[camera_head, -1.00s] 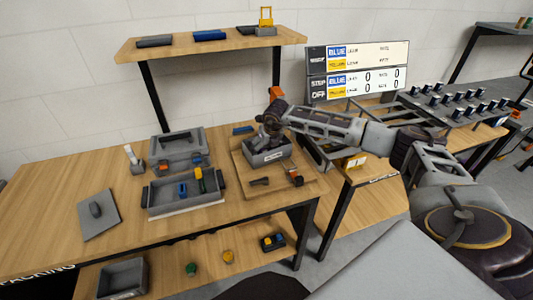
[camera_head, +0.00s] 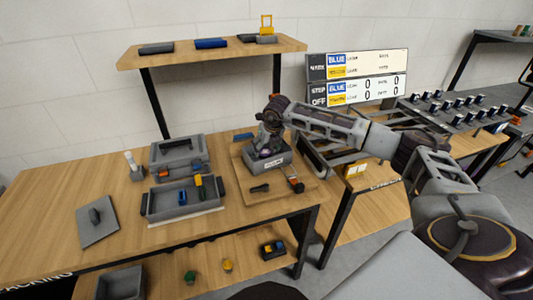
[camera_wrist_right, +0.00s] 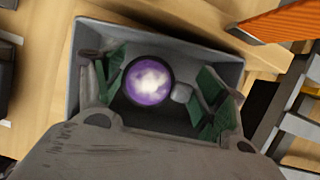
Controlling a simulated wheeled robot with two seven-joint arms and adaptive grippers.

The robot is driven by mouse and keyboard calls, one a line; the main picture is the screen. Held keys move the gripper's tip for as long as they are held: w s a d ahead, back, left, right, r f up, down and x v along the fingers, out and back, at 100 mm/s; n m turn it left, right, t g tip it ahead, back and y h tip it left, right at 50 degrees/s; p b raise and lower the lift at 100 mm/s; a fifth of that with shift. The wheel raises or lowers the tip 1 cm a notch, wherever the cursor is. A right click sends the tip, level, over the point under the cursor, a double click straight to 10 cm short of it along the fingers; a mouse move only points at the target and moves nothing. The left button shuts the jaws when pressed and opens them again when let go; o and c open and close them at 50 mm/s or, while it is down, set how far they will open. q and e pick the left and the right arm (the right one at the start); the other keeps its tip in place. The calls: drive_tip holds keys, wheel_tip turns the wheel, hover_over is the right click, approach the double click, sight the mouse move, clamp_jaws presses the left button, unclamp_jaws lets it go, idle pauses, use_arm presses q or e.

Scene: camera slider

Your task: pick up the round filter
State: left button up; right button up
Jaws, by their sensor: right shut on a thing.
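The round filter (camera_wrist_right: 149,82) is a purple disc with a bright pale centre, seen in the right wrist view inside a grey open bin (camera_wrist_right: 240,70). My right gripper (camera_wrist_right: 163,88) reaches into the bin with its green-padded fingers on either side of the filter, and it is shut on it. A small grey knob sticks out at the filter's right side. My left gripper is not in view.
The bin stands on a wooden board (camera_head: 285,190) with small dark and orange parts. A grey tray (camera_head: 170,208) with coloured tools and a grey case (camera_head: 170,150) lie to its left. A shelf (camera_head: 215,50) stands behind.

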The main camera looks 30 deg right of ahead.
sight(266, 150)
wheel_tip(266, 150, up, 3)
drive_tip(key=shift+f, duration=0.15)
drive_tip(key=shift+s+r, duration=0.2)
drive_tip(key=shift+s+a+b, duration=0.15)
drive_tip(key=shift+s+b, duration=0.15)
drive_tip(key=shift+s, duration=0.45)
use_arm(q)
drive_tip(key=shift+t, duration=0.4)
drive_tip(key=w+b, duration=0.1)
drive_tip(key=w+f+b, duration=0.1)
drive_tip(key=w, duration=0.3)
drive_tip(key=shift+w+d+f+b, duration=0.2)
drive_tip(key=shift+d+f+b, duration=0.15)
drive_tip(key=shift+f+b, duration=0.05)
use_arm(e)
drive_tip(key=s+a, duration=0.2)
drive_tip(key=s, duration=1.4)
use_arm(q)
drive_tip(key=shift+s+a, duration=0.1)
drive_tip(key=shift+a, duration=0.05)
use_arm(e)
drive_tip(key=shift+a, duration=0.1)
